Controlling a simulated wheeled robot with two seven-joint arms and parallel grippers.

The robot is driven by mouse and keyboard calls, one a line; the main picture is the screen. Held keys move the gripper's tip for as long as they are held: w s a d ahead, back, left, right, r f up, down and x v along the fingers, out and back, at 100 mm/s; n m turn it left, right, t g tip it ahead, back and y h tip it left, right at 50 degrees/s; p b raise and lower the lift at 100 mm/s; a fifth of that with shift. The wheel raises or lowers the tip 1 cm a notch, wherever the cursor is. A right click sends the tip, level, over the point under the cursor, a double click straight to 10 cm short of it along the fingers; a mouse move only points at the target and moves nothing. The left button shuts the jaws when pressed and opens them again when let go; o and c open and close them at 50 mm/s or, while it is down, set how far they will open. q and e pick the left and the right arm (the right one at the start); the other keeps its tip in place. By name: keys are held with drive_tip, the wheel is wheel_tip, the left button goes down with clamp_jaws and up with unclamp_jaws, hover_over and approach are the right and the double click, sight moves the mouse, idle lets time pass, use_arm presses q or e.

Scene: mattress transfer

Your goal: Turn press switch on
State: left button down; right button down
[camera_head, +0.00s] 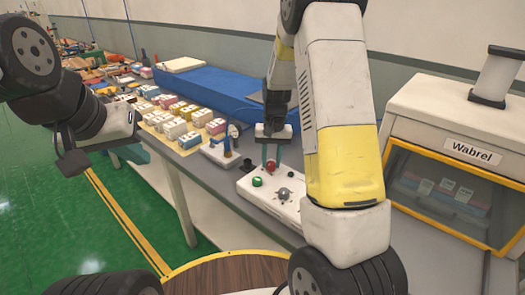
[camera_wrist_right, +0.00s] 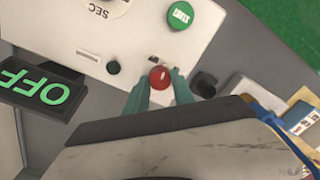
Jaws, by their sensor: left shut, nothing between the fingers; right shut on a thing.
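The white control box (camera_head: 268,207) stands on the grey bench, with a green button, a grey knob and a red-topped switch (camera_head: 271,166). In the right wrist view the red switch (camera_wrist_right: 160,77) sits between the teal fingers of my right gripper (camera_wrist_right: 160,88), which is shut on it. My right gripper (camera_head: 271,158) points down onto the box in the head view. The green START button (camera_wrist_right: 180,14) and the SEC dial (camera_wrist_right: 98,6) show on the panel. A dark display (camera_wrist_right: 40,97) reads OFF in green. My left gripper (camera_head: 135,153) is shut and empty, off the bench's left side.
Several small coloured boxes (camera_head: 175,129) stand in rows on the bench, near a blue block (camera_head: 215,90). A small device with a dark blue post (camera_head: 227,146) stands left of the control box. A white machine labelled Wabrel (camera_head: 455,115) stands at right.

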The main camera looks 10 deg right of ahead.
sight(272, 164)
drive_tip(key=m, duration=0.5)
drive_tip(key=shift+m, duration=0.3)
drive_tip(key=shift+m+t, duration=0.3)
drive_tip(key=shift+m, duration=2)
drive_tip(key=c, duration=1.1)
unclamp_jaws()
drive_tip(key=r, duration=0.8)
drive_tip(key=shift+s, duration=0.2)
